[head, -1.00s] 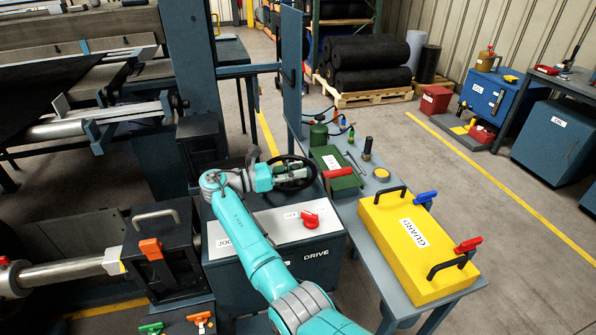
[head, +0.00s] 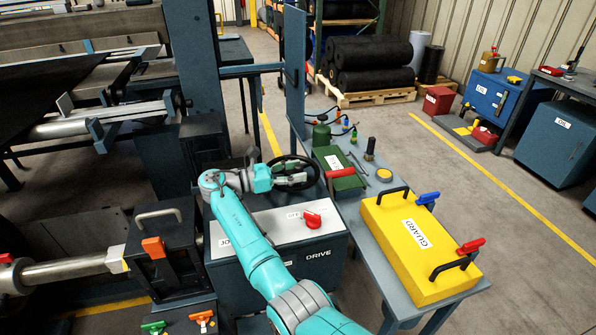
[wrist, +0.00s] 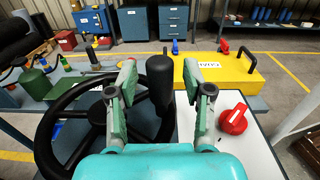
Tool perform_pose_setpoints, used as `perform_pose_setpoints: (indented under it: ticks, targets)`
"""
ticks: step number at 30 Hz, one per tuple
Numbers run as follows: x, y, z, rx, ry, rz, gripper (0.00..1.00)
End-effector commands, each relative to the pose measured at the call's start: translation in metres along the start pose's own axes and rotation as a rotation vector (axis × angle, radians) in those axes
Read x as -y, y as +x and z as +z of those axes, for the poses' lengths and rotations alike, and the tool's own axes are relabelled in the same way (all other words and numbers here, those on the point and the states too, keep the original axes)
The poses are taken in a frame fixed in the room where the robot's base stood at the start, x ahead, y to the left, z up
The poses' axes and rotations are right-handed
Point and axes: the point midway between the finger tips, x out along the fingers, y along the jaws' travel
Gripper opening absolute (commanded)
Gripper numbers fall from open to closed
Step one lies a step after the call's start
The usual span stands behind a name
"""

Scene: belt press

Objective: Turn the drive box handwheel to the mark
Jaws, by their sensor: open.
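The drive box (head: 318,256) stands in the middle of the head view, with a pale top panel and a red knob (head: 313,220). The black handwheel (head: 309,164) is at its back, partly hidden by my gripper (head: 292,177). In the wrist view the handwheel rim (wrist: 47,135) fills the left side, and its upright black handle (wrist: 160,80) stands between the fingers of my gripper (wrist: 158,88). The fingers are apart, one on each side of the handle, with a gap visible at least on the left. The red knob (wrist: 234,120) is to the right. I cannot make out the mark.
A yellow guard (head: 420,245) with black handles lies on the bench right of the drive box. A green box (head: 340,180) with a red bar and small items sit behind it. A dark block with an orange lever (head: 153,247) stands left of the box.

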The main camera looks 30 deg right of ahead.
Motion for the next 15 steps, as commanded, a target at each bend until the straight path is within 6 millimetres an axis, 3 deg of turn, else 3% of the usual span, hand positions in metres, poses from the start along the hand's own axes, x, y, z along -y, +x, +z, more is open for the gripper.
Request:
perform_pose_setpoints:
  ticks: [9,15]
  targets:
    - [0.000,-0.050,0.001,0.000,0.000,0.002,0.51]
    - [0.000,-0.064,0.000,0.000,0.000,0.000,0.51]
